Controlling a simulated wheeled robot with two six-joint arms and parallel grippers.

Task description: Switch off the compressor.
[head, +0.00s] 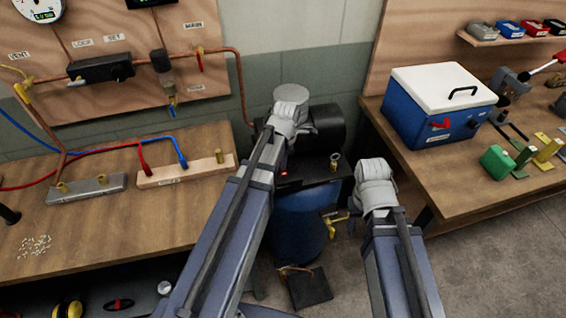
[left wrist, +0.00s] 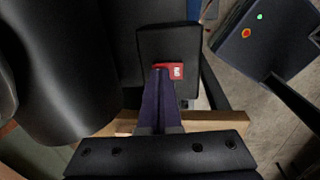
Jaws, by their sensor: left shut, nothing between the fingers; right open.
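The compressor has a blue tank (head: 300,222) and a black motor (head: 326,124) on top, standing on the floor between the two benches. A black switch box with a red switch (head: 284,173) is on it, partly hidden by my left arm in the head view. In the left wrist view, the red switch (left wrist: 170,69) has a small white mark. My left gripper (left wrist: 160,72) is shut and empty, its tips at the switch's lower left edge; I cannot tell whether they touch it.
The left bench (head: 120,230) carries hoses and manifolds beneath a gauge panel (head: 110,60). The right bench (head: 450,185) holds a blue and white cooler-like box (head: 440,105). A dark pedal-like block (head: 308,288) lies on the floor. A brass fitting (head: 335,160) stands near the motor.

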